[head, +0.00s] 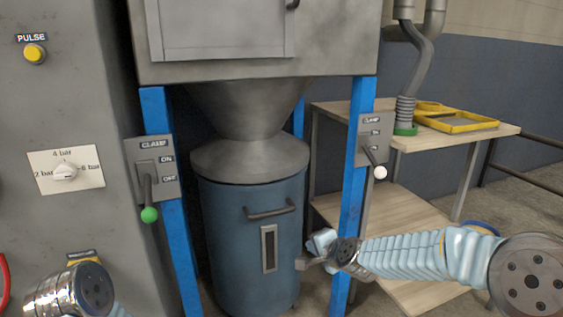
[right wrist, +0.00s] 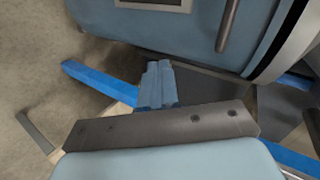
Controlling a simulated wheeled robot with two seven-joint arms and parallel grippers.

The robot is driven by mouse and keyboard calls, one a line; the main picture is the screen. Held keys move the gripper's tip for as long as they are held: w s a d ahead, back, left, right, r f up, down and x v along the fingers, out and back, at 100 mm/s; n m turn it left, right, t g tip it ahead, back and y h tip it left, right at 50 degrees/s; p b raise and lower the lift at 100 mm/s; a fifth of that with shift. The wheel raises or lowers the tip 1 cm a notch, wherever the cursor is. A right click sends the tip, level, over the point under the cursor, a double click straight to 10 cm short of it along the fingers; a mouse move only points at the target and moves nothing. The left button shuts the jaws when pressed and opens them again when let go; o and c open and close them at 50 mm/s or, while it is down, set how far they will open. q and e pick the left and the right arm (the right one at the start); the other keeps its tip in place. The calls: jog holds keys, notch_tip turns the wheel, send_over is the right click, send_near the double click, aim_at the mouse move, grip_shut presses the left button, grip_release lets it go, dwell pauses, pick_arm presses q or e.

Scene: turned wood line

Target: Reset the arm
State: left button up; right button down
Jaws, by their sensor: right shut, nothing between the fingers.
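My right arm (head: 420,257) comes in from the right in a pale blue sleeve and reaches across the front of the right blue post. My right gripper (head: 306,263) is shut and empty, in front of the right side of the blue drum (head: 225,235). Its closed blue fingers show in the right wrist view (right wrist: 157,85), with the drum beyond them; I cannot tell the exact gap. Part of my left arm (head: 70,292) shows at the lower left; its gripper is out of view.
The left clamp lever (head: 149,200) has a green knob and points down. The right clamp lever (head: 374,163) has a white knob, above my right wrist. A grey cabinet (head: 60,120) stands left. A wooden table (head: 470,140) with a yellow frame (head: 455,122) stands right.

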jog(key=s+f+n+g+p, duration=0.3)
jog(key=s+f, duration=0.4)
jog(key=f, duration=0.7)
jog(key=s+f+n+g+p, duration=0.1)
jog(key=s+f, duration=0.3)
jog(key=s, duration=0.4)
jog(key=s+f+n+g, duration=0.3)
jog(key=s+f+g, duration=0.1)
jog(key=s, duration=0.5)
jog(key=s+f+n+g+p, duration=0.1)
jog(key=s+f+n+g, duration=0.1)
jog(key=s+f, duration=0.4)
jog(key=shift+s+d+n+p, duration=0.15)
jog(key=shift+s+n+p, duration=0.25)
jog(key=shift+s, duration=0.85)
jog(key=shift+w, duration=0.1)
